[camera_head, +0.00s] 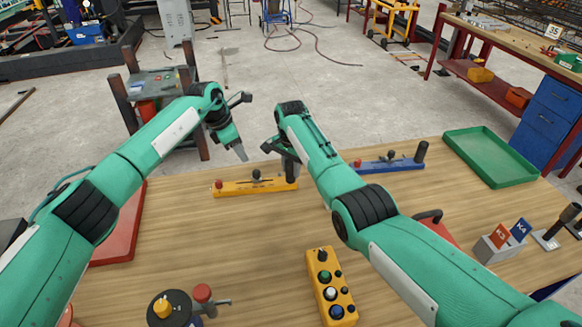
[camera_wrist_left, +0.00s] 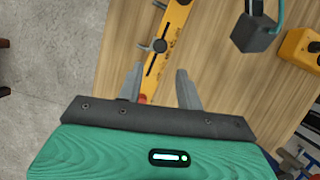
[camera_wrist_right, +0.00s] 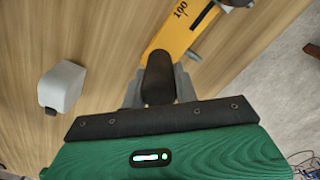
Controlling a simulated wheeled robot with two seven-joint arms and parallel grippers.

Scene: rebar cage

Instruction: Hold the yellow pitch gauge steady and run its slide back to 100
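The yellow pitch gauge (camera_head: 232,188) lies on the wooden table in the head view, a red knob at its left end. Its dark slide knob (camera_head: 256,175) stands near the middle of the slot, away from the 100 mark, which shows near the black handle in the right wrist view. My right gripper (camera_wrist_right: 158,88) has its fingers on both sides of that black handle (camera_wrist_right: 158,75) and appears closed on it. My left gripper (camera_head: 241,155) is open above the gauge's left part. In the left wrist view the slide knob (camera_wrist_left: 159,45) is beyond its empty fingers.
A blue gauge (camera_head: 390,164) lies to the right, with a green tray (camera_head: 490,157) beyond it. A yellow button box (camera_head: 330,285) stands near the front. A red tray (camera_head: 125,225) is at left. Bare wood lies in front of the yellow gauge.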

